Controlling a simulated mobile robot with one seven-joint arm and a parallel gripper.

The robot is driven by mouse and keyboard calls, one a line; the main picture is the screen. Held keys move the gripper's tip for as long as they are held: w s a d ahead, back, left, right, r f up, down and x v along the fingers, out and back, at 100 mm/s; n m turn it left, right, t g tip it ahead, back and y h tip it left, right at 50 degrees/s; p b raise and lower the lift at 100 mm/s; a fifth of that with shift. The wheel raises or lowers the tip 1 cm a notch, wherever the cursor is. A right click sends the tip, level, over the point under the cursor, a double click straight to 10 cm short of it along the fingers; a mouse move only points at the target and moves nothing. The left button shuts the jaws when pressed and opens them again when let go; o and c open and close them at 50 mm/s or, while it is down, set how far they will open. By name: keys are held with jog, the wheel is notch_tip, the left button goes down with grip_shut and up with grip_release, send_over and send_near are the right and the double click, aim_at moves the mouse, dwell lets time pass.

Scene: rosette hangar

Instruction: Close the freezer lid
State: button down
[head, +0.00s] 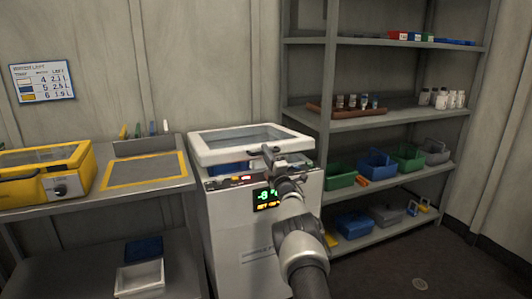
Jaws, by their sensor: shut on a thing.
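The white freezer (240,240) stands in the middle of the head view, with a lit display on its front. Its lid (208,151), a white frame with a glass pane, is raised slightly at the front, and a gap shows between lid and body. A blue thing (230,168) shows through this gap. My gripper (268,152) is at the lid's front edge, shut on the dark lid handle (262,153). My arm comes up from the bottom and hides part of the freezer's front. The fingertips are small and partly hidden.
On the left, a workbench (150,185) holds a yellow machine (45,172); bins (140,277) sit below it. On the right, a metal shelf (400,118) carries bottles, green and blue baskets and trays. Open floor (420,265) shows at the lower right.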

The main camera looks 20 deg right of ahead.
jog(key=c, duration=1.8)
grip_release()
jog(key=shift+o, duration=0.2)
jog(key=shift+s+f+p, duration=0.25)
jog(key=shift+s+p, duration=0.3)
jog(key=p+v, duration=0.3)
jog(key=v, duration=1.3)
jog(key=shift+s, duration=0.15)
